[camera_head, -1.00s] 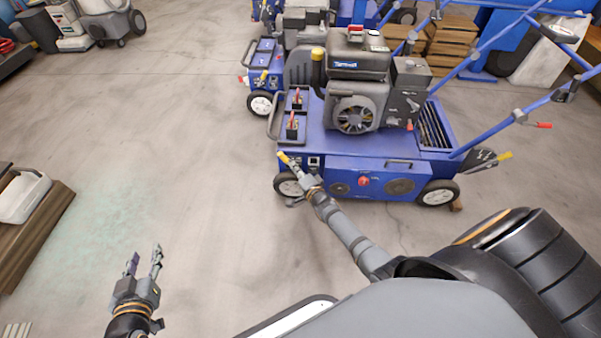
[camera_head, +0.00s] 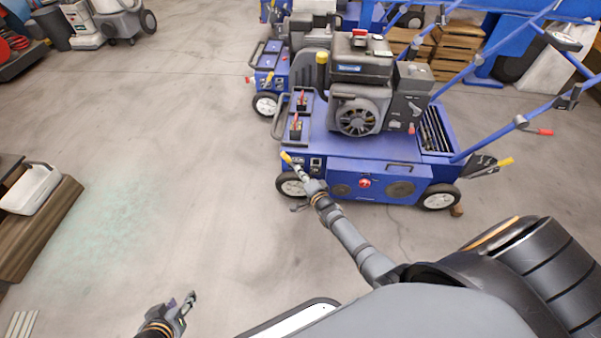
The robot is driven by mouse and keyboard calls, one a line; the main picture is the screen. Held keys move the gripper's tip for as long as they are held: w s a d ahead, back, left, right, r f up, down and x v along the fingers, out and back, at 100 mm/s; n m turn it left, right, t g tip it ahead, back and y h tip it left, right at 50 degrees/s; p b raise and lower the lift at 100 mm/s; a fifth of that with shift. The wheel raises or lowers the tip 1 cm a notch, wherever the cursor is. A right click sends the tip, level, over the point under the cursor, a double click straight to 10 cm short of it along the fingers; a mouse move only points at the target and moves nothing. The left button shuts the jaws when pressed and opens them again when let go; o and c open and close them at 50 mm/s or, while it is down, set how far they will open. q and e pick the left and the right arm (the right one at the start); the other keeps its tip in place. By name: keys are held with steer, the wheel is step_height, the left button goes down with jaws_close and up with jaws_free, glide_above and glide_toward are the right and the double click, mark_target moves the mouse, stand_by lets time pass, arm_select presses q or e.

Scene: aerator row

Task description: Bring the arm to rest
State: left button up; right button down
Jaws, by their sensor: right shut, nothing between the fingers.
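My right gripper (camera_head: 299,173) is at the front left corner of the near blue aerator (camera_head: 375,172). It is shut and empty, close to a small yellow-tipped lever (camera_head: 287,158); I cannot tell whether it touches it. The aerator carries a black engine (camera_head: 358,90) and stands upright on its wheels. My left gripper (camera_head: 182,300) is low in the view, over bare floor, its two fingers apart and nothing between them.
A second blue machine (camera_head: 268,62) stands behind the near one. Wooden crates (camera_head: 457,52) are at the back right. A white bin (camera_head: 31,188) sits on a wooden platform (camera_head: 45,225) at left. The floor (camera_head: 170,130) between is clear.

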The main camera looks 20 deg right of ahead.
stand_by(0.3)
steer(key=s+a+r+n+g, duration=0.25)
steer(key=s+n, duration=0.25)
steer(key=s, duration=0.4)
steer(key=s+a+r+n+g+y+p, duration=0.15)
steer(key=s+n+g, duration=0.3)
steer(key=s, duration=0.45)
steer(key=s+a+r+n+g, duration=0.1)
steer(key=s+a+n+g, duration=0.1)
steer(key=s+n, duration=0.55)
arm_select(q)
steer(key=s+a+g+y+p, duration=0.1)
steer(key=s+a+g+p, duration=0.2)
steer(key=s+p, duration=0.8)
steer(key=s+a+f+g+y+p, duration=0.1)
steer(key=s+a+g+p, duration=0.2)
steer(key=s+p, duration=0.8)
steer(key=a+p, duration=0.2)
steer(key=p, duration=0.9)
steer(key=shift+s, duration=0.4)
arm_select(e)
steer(key=s+d+f+m+g+h, duration=0.1)
steer(key=s+d+g, duration=0.2)
steer(key=s, duration=0.9)
steer(key=s+d+f+g+h, duration=0.1)
steer(key=s+d+g, duration=0.2)
steer(key=s, duration=0.9)
steer(key=shift+s+d+m, duration=0.15)
steer(key=shift+d+m, duration=0.25)
steer(key=shift+d, duration=0.55)
